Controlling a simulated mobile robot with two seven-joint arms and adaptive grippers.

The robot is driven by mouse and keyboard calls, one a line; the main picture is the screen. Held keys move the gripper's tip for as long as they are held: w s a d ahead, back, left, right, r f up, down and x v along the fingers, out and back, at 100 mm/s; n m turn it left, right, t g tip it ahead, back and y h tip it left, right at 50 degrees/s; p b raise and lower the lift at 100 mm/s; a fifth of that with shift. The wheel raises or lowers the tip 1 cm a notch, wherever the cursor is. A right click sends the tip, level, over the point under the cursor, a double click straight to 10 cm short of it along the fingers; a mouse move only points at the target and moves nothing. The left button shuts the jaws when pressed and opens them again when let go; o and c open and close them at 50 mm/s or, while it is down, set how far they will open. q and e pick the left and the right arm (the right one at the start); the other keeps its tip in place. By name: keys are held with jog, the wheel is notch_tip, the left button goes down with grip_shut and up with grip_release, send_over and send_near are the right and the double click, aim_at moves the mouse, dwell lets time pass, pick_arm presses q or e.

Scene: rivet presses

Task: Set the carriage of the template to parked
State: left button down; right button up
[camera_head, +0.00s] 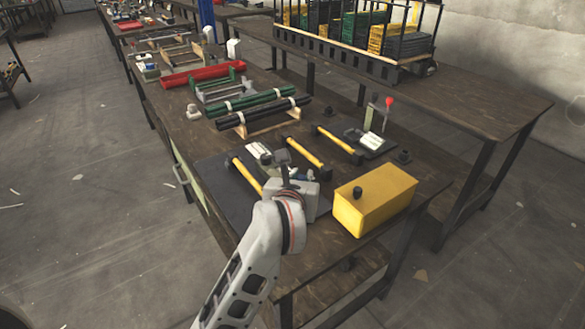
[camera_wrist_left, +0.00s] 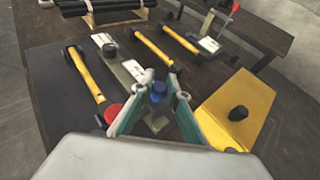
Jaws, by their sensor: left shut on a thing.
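My left gripper (camera_head: 290,172) is low over the near end of the bench. In the left wrist view its teal fingers (camera_wrist_left: 157,95) are shut on a small blue knob (camera_wrist_left: 158,88). The knob seems to belong to the carriage of a grey metal fixture, apparently the template. The fixture's white labels (camera_wrist_left: 133,70) and a black knob (camera_wrist_left: 109,50) show just beyond the fingers. In the head view its far end (camera_head: 258,150) shows behind my gripper, which hides the rest. My right gripper is not in view.
A yellow box (camera_head: 378,200) with a black knob stands close on the right. Yellow-handled bars (camera_head: 306,156) lie around the fixture. A small press with a red knob (camera_head: 389,101) stands behind, with dark and green tubes (camera_head: 262,118) farther left. A dark mat (camera_head: 225,185) lies left.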

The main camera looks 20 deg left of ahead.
pick_arm(q)
jog(key=shift+d+f, duration=0.15)
jog(key=shift+d, duration=0.05)
jog(key=c, duration=1.9)
grip_release()
jog(key=shift+s, duration=0.15)
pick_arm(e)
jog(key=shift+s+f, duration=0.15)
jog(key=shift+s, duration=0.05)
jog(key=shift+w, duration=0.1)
pick_arm(q)
jog(key=shift+s, duration=0.1)
jog(key=v, duration=0.7)
jog(key=shift+s, duration=0.15)
